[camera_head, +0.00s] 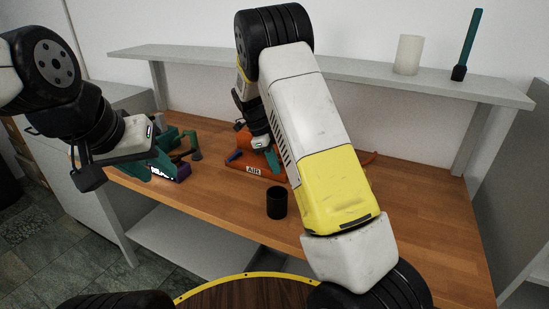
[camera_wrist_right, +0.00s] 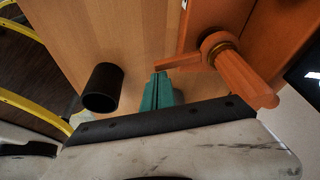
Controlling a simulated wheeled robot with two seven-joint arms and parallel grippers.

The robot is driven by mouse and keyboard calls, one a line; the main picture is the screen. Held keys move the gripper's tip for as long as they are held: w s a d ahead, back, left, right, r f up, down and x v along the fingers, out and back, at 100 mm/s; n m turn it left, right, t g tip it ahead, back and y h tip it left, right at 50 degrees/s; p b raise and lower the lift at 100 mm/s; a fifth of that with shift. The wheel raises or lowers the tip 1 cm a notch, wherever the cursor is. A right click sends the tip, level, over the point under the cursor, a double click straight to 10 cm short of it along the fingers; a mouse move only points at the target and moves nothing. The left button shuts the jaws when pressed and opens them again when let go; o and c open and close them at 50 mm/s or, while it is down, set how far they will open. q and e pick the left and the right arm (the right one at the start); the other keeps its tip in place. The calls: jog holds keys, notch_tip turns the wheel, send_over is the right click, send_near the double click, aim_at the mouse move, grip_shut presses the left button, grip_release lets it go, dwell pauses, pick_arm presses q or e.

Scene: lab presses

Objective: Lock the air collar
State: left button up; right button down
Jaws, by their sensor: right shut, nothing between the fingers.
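The orange air device (camera_head: 240,158) stands on the wooden bench, with a white AIR label on its front. In the right wrist view its orange fitting (camera_wrist_right: 240,75) has a brass ring and two orange arms; I cannot tell which part is the collar. My right gripper (camera_head: 274,158) is in front of the device, partly hidden by my arm. In the right wrist view its teal fingers (camera_wrist_right: 160,78) are together and empty, close to the tip of the thinner orange arm; contact is unclear. My left gripper (camera_head: 160,166) is at the bench's left end; its finger gap is unclear.
A black cup (camera_head: 277,203) stands on the bench near the front edge, and in the right wrist view (camera_wrist_right: 103,88) left of the fingers. A green device with a purple part (camera_head: 183,173) is beside my left gripper. A shelf (camera_head: 350,70) runs behind.

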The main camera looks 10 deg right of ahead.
jog(key=shift+a+m, duration=0.25)
jog(key=shift+m, duration=0.05)
jog(key=shift+w+d, duration=0.1)
jog(key=shift+d, duration=0.05)
jog(key=shift+w+d, duration=0.45)
jog(key=shift+w, duration=0.05)
jog(key=shift+d, duration=0.1)
jog(key=shift+d, duration=0.3)
notch_tip(320, 180, up, 10)
jog(key=shift+s+f, duration=0.15)
jog(key=shift+f, duration=0.1)
